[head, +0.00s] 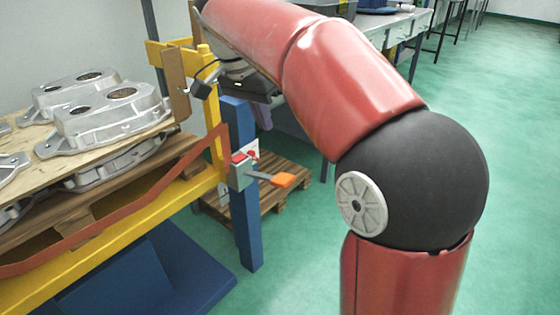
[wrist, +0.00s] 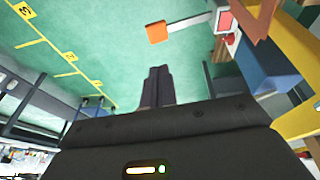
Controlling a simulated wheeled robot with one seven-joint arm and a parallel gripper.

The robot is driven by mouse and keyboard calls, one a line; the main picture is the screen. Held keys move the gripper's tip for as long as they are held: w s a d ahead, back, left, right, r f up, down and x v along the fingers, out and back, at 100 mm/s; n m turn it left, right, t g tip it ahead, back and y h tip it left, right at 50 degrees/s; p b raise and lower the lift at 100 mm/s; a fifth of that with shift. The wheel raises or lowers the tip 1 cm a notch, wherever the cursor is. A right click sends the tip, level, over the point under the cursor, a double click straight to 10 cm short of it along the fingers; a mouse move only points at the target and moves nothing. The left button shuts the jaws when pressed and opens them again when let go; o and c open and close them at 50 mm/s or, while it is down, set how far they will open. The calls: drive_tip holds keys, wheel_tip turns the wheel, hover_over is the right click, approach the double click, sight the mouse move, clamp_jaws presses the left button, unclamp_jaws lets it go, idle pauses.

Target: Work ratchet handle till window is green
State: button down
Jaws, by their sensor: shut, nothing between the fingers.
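The ratchet handle (head: 283,180) has an orange grip on a grey lever and sticks out to the right of a grey ratchet box (head: 240,176) on the blue post. In the wrist view the orange grip (wrist: 157,32) lies above and apart from my fingertips. The window (wrist: 224,22) on the box shows red, and so does the box's face in the head view. My gripper (wrist: 158,70) is shut and empty, its dark fingers together. In the head view my gripper (head: 265,122) is partly hidden behind my arm, above and behind the handle.
An orange strap (head: 130,215) runs from the box along the yellow frame (head: 80,262) beside stacked aluminium castings (head: 105,118). A blue post (head: 244,225) stands below the box. A wooden pallet (head: 285,188) lies behind. Green floor is open at right.

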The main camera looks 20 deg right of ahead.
drive_tip(key=shift+w+r+m, duration=0.15)
drive_tip(key=shift+w+m, duration=0.15)
drive_tip(key=shift+w, duration=0.05)
drive_tip(key=b, duration=0.2)
approach(287, 184)
drive_tip(key=w+f, duration=0.1)
drive_tip(key=w+d+f, duration=0.1)
drive_tip(key=f, duration=0.1)
drive_tip(key=w+f, duration=0.1)
drive_tip(key=shift+w+d+f, duration=0.25)
drive_tip(key=shift+d+f, duration=0.05)
drive_tip(key=shift+s+d+f, duration=0.1)
drive_tip(key=shift+s+f, duration=0.05)
drive_tip(key=shift+f, duration=0.5)
drive_tip(key=shift+f+b, duration=0.15)
drive_tip(key=shift+b, duration=0.15)
